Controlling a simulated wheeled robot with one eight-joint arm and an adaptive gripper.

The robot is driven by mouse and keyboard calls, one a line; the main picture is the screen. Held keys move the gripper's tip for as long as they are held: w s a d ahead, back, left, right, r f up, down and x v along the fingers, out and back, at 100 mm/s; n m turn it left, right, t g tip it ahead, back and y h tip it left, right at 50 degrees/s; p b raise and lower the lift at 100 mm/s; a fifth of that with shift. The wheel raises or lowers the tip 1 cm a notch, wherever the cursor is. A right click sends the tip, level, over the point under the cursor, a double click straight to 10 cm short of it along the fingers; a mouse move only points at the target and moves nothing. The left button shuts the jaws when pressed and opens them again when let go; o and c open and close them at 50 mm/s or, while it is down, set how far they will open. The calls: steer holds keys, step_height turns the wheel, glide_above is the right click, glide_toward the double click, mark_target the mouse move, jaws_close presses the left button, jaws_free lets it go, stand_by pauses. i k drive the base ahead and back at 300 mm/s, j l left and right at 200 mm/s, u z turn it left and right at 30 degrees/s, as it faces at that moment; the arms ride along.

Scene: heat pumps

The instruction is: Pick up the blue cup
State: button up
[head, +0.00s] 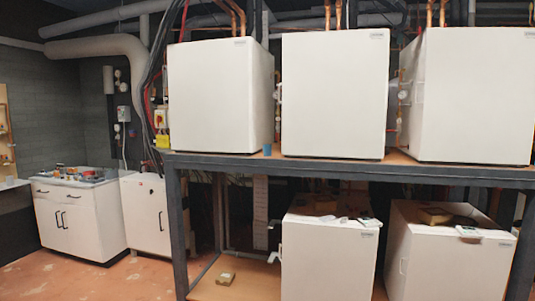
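A small blue cup (267,150) stands upright on the upper shelf (350,167) of a dark metal rack in the head view. It sits near the shelf's front edge, in the narrow gap between the left white heat pump (220,96) and the middle white heat pump (334,94). It looks small at this distance. My gripper is not in the head view, so its state and its place relative to the cup do not show.
A third white heat pump (470,95) stands at the right of the upper shelf. Two lower units (328,262) (445,265) stand beneath, with small items on top. White cabinets (82,220) are at the left. Reddish floor (95,282) is open at the front left.

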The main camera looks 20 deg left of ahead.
mark_target(266, 148)
steer(key=i+j, duration=0.95)
